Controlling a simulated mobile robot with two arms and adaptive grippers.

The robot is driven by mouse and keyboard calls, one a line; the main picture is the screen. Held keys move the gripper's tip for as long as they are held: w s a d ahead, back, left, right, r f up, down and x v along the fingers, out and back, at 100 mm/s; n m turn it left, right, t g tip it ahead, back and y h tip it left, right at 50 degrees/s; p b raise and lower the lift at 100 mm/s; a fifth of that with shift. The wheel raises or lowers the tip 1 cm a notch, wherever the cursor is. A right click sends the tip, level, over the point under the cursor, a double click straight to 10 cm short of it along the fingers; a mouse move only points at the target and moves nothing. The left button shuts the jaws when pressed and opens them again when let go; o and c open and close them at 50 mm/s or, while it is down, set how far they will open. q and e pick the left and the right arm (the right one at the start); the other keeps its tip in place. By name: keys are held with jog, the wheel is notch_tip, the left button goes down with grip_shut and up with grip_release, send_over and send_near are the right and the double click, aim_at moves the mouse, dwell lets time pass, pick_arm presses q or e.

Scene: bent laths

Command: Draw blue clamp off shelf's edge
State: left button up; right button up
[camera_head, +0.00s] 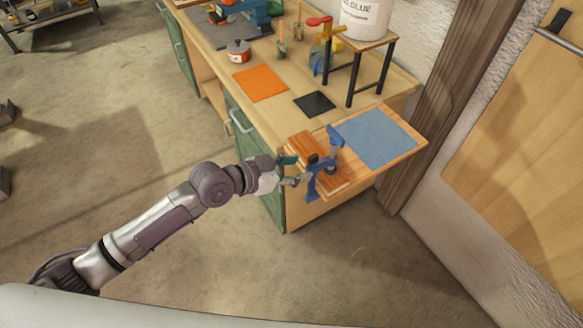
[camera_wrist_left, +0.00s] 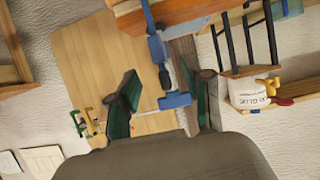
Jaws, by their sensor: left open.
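The blue clamp (camera_head: 312,184) sits on the near edge of the wooden shelf (camera_head: 408,150), over reddish-brown laths (camera_head: 304,147). Its upper blue part stands above the wood and its lower part hangs at the edge. My left gripper (camera_head: 291,171) is open, just left of the clamp. In the left wrist view the clamp (camera_wrist_left: 174,101) reaches down from the wood edge into the space between the green finger pads of the left gripper (camera_wrist_left: 166,92). A gap shows on the left finger's side; contact on the right side cannot be told. My right gripper is out of view.
A blue cloth (camera_head: 374,138) lies on the shelf. The workbench behind bears an orange mat (camera_head: 260,83), a black mat (camera_head: 314,103), a red-and-white tin (camera_head: 238,51) and a small stand (camera_head: 353,72) with a glue bucket (camera_head: 365,17). The floor at the left is open.

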aim_at(316, 165)
pick_arm(q)
jog(key=b+x, duration=0.3)
jog(key=x, duration=0.5)
grip_shut()
jog(key=shift+r, duration=0.1)
